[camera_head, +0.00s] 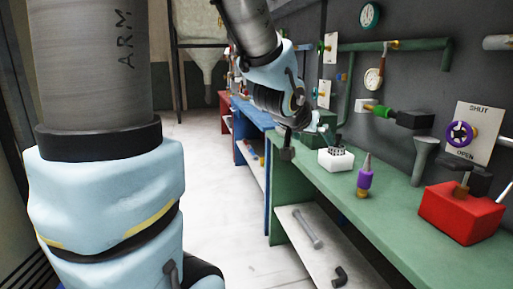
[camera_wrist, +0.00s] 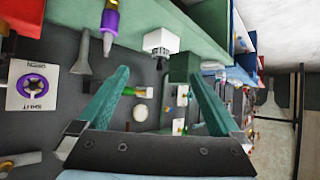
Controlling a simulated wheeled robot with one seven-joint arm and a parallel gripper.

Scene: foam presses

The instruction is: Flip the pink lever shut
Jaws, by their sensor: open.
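I cannot make out a pink lever in either view; it may be hidden by my arm or too small to tell. Small white wall panels with fittings stand past my arm in the head view, one upper (camera_head: 330,48) and one lower (camera_head: 323,94). One such panel also shows between my fingers in the wrist view (camera_wrist: 182,97), its fitting too small to read. My gripper (camera_head: 305,141) is above the green bench, near the white block. In the wrist view its two teal fingers (camera_wrist: 158,75) are spread wide with nothing held between them.
The green bench (camera_head: 392,217) carries a white block (camera_head: 336,160), a purple bottle (camera_head: 364,178), a grey funnel-shaped piece (camera_head: 424,158) and a red box (camera_head: 460,212). A SHUT/OPEN panel with a purple wheel (camera_head: 461,134) is on the wall. The floor (camera_head: 210,200) left of the bench is clear.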

